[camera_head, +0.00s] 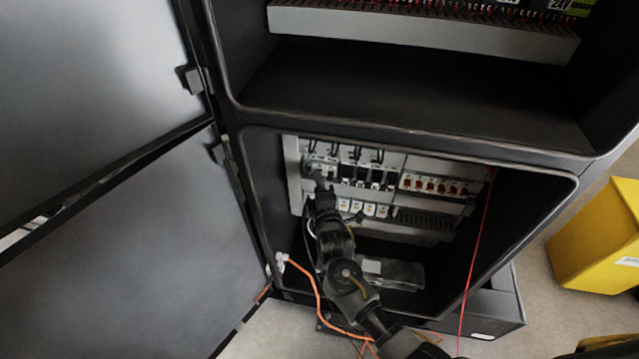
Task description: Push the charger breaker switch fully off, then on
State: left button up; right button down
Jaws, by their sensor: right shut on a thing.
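My right arm reaches up into the lower bay of an open dark cabinet (360,138). My right gripper (321,180) is at the left end of the upper row of breakers on a pale panel (293,170). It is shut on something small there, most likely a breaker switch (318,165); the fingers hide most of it. I cannot tell whether that switch is up or down. Other dark breakers (362,172) stand just right of the gripper. My left gripper is not in view.
Red-switched breakers (436,186) sit further right, with a row of white ones (369,209) below. Two cabinet doors (130,255) stand open at left. An orange cable (318,290) and a thin red wire (476,250) hang near my arm. A yellow box (597,240) stands right.

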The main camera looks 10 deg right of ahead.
pick_arm(q)
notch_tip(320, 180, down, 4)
jog(key=b, duration=0.2)
jog(key=shift+b, duration=0.35)
pick_arm(e)
jog(key=shift+w+f+n+t, duration=0.1)
jog(key=shift+f+n+t, duration=0.4)
jog(key=shift+t, duration=0.5)
jog(key=shift+r, duration=0.1)
jog(key=c, duration=1.5)
grip_release()
jog(key=shift+c, duration=0.2)
